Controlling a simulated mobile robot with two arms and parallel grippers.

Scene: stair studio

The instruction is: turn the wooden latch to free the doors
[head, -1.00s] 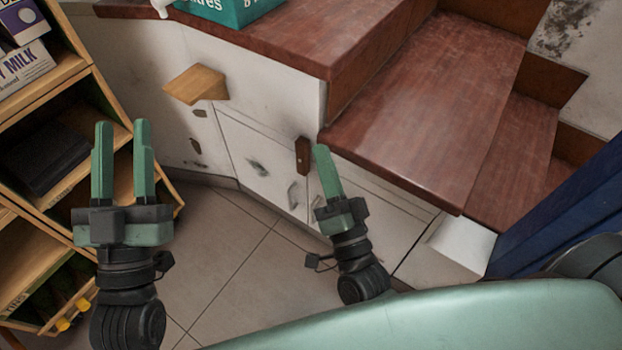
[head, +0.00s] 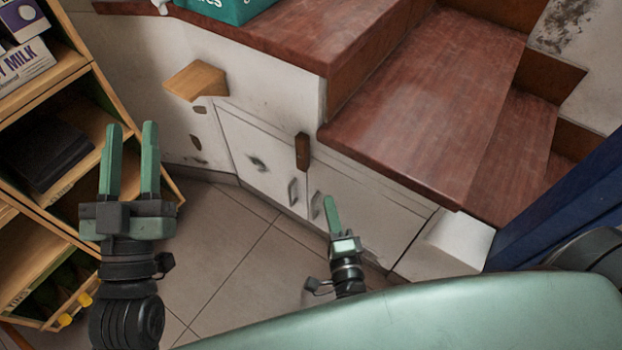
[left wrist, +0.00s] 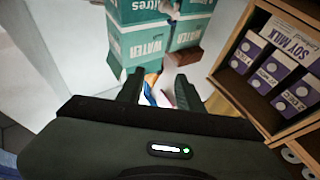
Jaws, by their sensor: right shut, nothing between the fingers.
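The dark wooden latch (head: 303,151) stands upright at the top of the seam between two white cabinet doors. The left door (head: 258,160) and the right door (head: 345,212) each have a small handle near that seam and look closed. My right gripper (head: 331,212) is shut and empty, below and to the right of the latch, apart from it and in front of the right door. My left gripper (head: 131,160) is open and empty, well to the left of the doors. Its two fingers also show in the left wrist view (left wrist: 157,92), with nothing between them.
A wooden block (head: 196,82) juts from the white wall left of the latch. Red-brown stair treads (head: 430,100) overhang the right door. A wooden shelf (head: 85,75) with cartons (left wrist: 270,72) stands at the left. Teal boxes (left wrist: 140,45) sit above. The tiled floor (head: 225,250) is clear.

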